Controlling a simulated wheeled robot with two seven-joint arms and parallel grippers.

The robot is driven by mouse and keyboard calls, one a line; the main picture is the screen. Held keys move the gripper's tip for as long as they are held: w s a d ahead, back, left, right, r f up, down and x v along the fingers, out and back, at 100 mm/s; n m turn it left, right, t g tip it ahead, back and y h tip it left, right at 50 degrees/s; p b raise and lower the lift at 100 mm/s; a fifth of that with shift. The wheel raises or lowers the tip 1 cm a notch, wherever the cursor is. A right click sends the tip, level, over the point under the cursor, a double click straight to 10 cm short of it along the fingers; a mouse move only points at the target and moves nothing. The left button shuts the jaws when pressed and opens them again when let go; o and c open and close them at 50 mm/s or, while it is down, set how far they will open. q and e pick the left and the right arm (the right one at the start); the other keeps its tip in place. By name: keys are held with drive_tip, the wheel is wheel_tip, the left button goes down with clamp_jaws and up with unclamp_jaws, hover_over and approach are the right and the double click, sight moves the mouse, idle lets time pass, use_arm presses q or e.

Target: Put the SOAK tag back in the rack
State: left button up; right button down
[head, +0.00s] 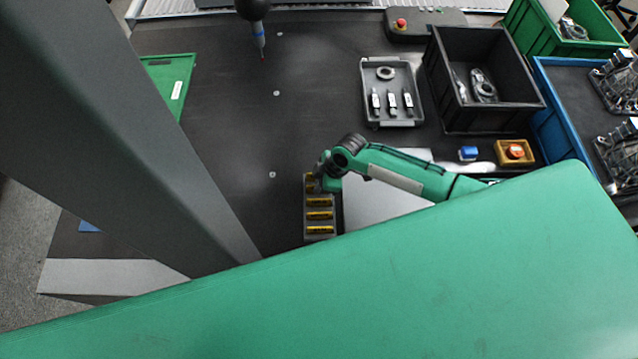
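A grey rack (320,238) stands on the dark table near the centre, with several yellow tags in a column. The lettering is too small to read, so I cannot tell which is the SOAK tag. My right gripper (317,178) is at the far end of the rack, over or beside the farthest yellow tag (310,184). It partly covers that tag. Whether its fingers are shut on the tag is too small to tell. My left gripper is not in view.
A probe (258,30) hangs over the back of the table. The table left of the rack is clear.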

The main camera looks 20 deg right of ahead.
drive_tip(key=c, duration=1.3)
unclamp_jaws()
drive_tip(key=shift+r, duration=0.15)
drive_tip(key=shift+r+p, duration=3.1)
drive_tip(key=shift+r, duration=0.35)
